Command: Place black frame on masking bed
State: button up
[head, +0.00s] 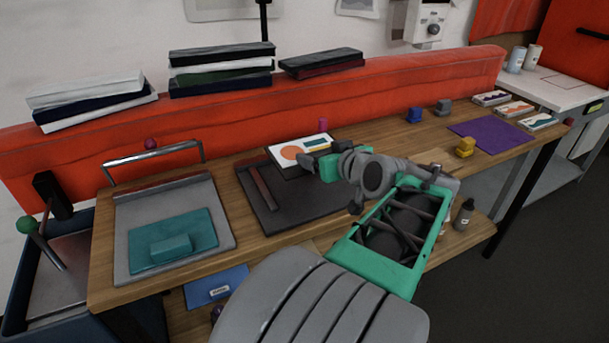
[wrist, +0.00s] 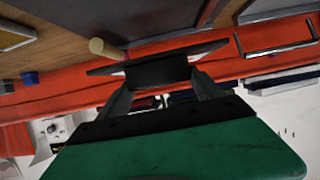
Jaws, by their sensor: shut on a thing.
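My gripper (wrist: 160,85) is shut on a black block that belongs to a flat black frame (wrist: 110,68), seen nearly edge-on in the wrist view. In the head view my gripper (head: 318,164) is over the back right of a dark grey bed (head: 310,205), which has a brownish bar along its left side. I take this bed for the masking bed; it also shows in the wrist view (wrist: 165,14). The frame appears to be held above the table. My gripper partly hides it in the head view, and its gap to the bed cannot be told.
A white card with an orange disc (head: 290,152) shows right beside my gripper. A grey tray (head: 125,205) with a teal pad and handle is at left. A purple sheet (head: 490,133) and small blocks are at right; a red ledge runs behind.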

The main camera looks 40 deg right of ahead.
jog(key=w+f, duration=0.4)
jog(key=f, duration=0.1)
jog(key=shift+w+f, duration=0.2)
jog(key=shift+w, duration=0.05)
jog(key=f, duration=0.3)
jog(key=shift+w+b, duration=0.25)
jog(key=shift+b, duration=0.1)
jog(key=shift+f, duration=0.3)
jog(key=shift+f, duration=0.2)
jog(key=o, duration=1.5)
